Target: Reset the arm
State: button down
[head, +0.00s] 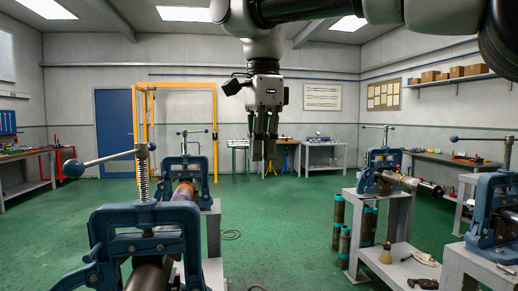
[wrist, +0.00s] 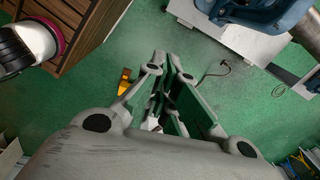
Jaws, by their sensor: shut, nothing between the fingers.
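My gripper (head: 264,156) hangs from the arm near the top middle of the head view, fingers pointing down in open air. It is shut and holds nothing. In the wrist view its fingers (wrist: 168,85) come together over the green floor (wrist: 110,95). No vise or pipe touches it.
Blue pipe vises stand at front left (head: 150,240), behind it (head: 185,170), at right (head: 383,170) and far right (head: 490,212). Grey stands (head: 395,262) carry the right ones. Dark pipes with teal bands (head: 345,245) stand by them. The middle floor is mostly clear.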

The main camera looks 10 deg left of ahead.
notch_tip(320, 180, down, 7)
jog(key=n, duration=1.1)
jog(key=w+d+f+n+y, duration=0.1)
jog(key=d+f+n, duration=0.35)
jog(key=d, duration=0.75)
jog(key=s+d+f+m+t, duration=0.1)
jog(key=s+d, duration=0.3)
jog(key=d, duration=0.6)
jog(key=s+d+f+m+t, duration=0.1)
jog(key=s+d+f, duration=0.3)
jog(key=d, duration=0.6)
jog(key=s+d+f+m+t+h, duration=0.1)
jog(key=s+d+f, duration=0.2)
jog(key=d, duration=0.7)
jog(key=shift+s+d+t, duration=0.4)
jog(key=shift+s, duration=0.65)
jog(key=shift+f, duration=0.1)
